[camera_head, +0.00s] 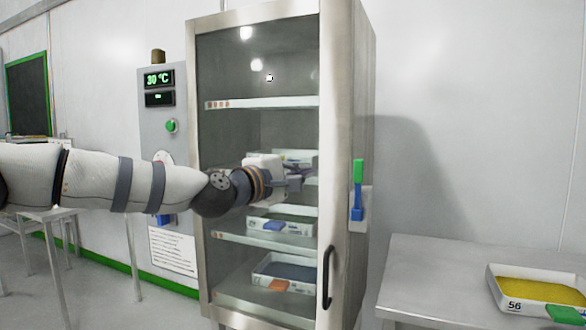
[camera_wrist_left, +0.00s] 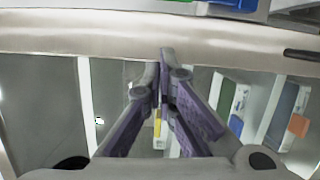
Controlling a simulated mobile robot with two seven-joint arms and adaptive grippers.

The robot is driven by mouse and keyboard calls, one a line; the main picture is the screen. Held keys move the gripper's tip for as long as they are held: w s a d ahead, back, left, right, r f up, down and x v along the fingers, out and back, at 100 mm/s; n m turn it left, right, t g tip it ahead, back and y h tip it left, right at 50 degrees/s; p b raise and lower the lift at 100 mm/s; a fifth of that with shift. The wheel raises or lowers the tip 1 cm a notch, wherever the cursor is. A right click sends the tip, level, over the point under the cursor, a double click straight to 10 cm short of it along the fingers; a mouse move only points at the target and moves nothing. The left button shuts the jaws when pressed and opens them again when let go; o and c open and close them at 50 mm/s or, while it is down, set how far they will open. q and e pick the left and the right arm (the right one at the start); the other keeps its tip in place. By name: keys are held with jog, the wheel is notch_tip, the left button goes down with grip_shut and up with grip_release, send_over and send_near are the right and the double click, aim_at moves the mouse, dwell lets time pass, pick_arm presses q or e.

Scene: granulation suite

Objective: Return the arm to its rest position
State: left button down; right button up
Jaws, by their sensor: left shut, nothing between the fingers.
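My left arm comes in from the left in the head view and reaches across the front of the steel drying cabinet (camera_head: 345,110). My left gripper (camera_head: 296,181) is shut and empty, in front of the cabinet's glass at mid height. In the left wrist view the two purple fingers (camera_wrist_left: 163,72) meet with nothing between them, near the pale door frame (camera_wrist_left: 110,36). Whether they touch the door cannot be told. The door, with its black handle (camera_head: 326,276), looks shut. My right gripper is not in view.
Behind the glass, trays with a blue tab (camera_head: 272,226) and an orange tab (camera_head: 279,285) stand on shelves; another is partly hidden by my gripper. A control panel (camera_head: 158,120) reads 30 °C. At right, a table (camera_head: 430,275) bears a yellow-filled tray (camera_head: 514,305) marked 56.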

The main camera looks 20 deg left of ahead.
pick_arm(q)
jog(key=shift+s+a+f, duration=0.15)
jog(key=shift+s+a, duration=0.05)
jog(key=shift+s, duration=0.45)
jog(key=shift+a, duration=0.1)
jog(key=s+d+f+m+g, duration=0.2)
jog(key=d+f, duration=0.1)
jog(key=f, duration=0.6)
jog(key=s+d+f+m+g, duration=0.1)
jog(key=s+d+f+g, duration=0.1)
jog(key=f, duration=0.7)
jog(key=s+d+f+m+g, duration=0.2)
jog(key=s+d+f, duration=0.1)
jog(key=f, duration=0.6)
jog(key=s+d+f+m+g+y, duration=0.1)
jog(key=s+f+m+g, duration=0.4)
jog(key=s+f, duration=1.2)
jog(key=s+a+f+m+g+y, duration=0.1)
jog(key=s+a+f+g, duration=0.1)
jog(key=s, duration=0.8)
jog(key=s+a+f+m+g+y, duration=0.1)
jog(key=s+a+f+m+g, duration=0.1)
jog(key=s, duration=0.8)
jog(key=s+a+f+m+g+y, duration=0.2)
jog(key=s+a+f+g, duration=0.2)
jog(key=s, duration=0.7)
jog(key=shift+a+f+g, duration=0.15)
jog(key=shift+f+g, duration=0.15)
jog(key=shift+f, duration=0.35)
